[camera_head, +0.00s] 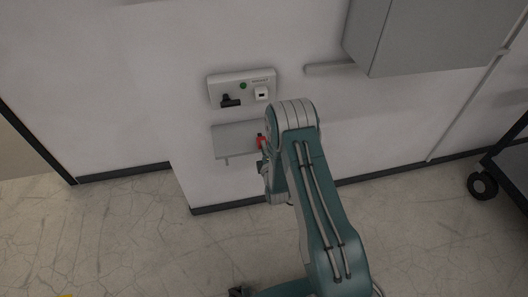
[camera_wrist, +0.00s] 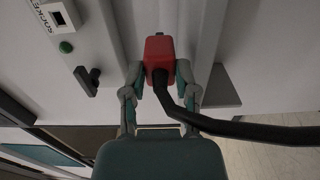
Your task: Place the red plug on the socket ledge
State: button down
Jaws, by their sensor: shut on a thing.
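The red plug (camera_head: 260,142) is at the right end of the grey socket ledge (camera_head: 234,139) on the wall in the head view. My gripper (camera_head: 262,153) is shut on the plug, partly hidden behind my arm. In the wrist view, the red plug (camera_wrist: 159,50) sits between the two fingers of my gripper (camera_wrist: 160,72), one on each side. A black cable runs from the plug toward the right edge. I cannot tell whether the plug touches the ledge.
A white socket panel (camera_head: 242,88) with a black switch and green button is above the ledge. A grey wall box (camera_head: 420,38) hangs at upper right. A dark cart (camera_head: 508,170) stands at the right edge.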

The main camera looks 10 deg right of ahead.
jog(key=shift+f, duration=0.9)
jog(key=shift+c, duration=1.9)
grip_release()
jog(key=shift+s, duration=0.1)
